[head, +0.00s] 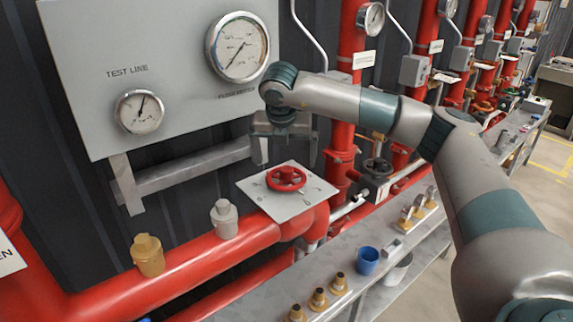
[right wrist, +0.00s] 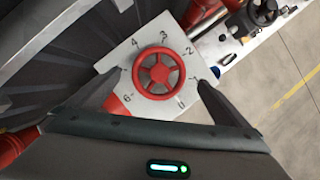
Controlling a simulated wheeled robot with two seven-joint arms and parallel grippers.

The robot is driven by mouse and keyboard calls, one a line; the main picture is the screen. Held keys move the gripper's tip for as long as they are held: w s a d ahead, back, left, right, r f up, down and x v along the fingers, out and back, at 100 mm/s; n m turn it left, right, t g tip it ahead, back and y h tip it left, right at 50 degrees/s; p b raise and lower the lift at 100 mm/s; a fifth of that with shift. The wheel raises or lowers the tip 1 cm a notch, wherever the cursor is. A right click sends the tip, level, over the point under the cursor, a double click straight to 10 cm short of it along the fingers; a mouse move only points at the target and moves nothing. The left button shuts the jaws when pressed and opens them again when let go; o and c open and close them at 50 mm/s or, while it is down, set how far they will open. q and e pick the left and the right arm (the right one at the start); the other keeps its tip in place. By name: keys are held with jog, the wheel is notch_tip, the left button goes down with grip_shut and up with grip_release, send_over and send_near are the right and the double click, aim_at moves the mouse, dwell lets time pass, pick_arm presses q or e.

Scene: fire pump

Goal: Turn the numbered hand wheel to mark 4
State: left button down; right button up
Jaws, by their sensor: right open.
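The red hand wheel (head: 286,178) sits on a square white plate (head: 262,194) marked with numbers, on top of the red pipe. In the right wrist view the wheel (right wrist: 159,73) lies between my finger tips in the picture. The plate (right wrist: 113,62) shows figures including 2, 3, 4 and 6 around it. Mark 4 is at the upper left of the wheel there. I cannot make out which mark the wheel points to. My right gripper (head: 285,160) is open, pointing down above the wheel; it looks apart from it. My left gripper is out of view.
A grey gauge panel (head: 90,45) stands behind. A grey cap (head: 224,219) and a brass cap (head: 148,255) are on the pipe at left. A grey shelf (head: 345,297) in front holds a blue cup (head: 367,261) and several brass fittings. A black valve wheel (head: 377,167) is at right.

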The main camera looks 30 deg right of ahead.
aim_at(286, 168)
jog(key=p+x, duration=0.1)
jog(key=x, duration=0.3)
jog(key=shift+d+f, duration=0.1)
jog(key=shift+f, duration=0.2)
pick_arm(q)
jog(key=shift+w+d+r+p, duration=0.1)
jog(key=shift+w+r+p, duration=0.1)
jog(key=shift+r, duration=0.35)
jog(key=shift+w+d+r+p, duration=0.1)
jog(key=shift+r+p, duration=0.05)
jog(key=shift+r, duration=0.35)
pick_arm(e)
jog(key=shift+w+d+f, duration=0.15)
jog(key=shift+w+f, duration=0.1)
jog(key=shift+f, duration=0.35)
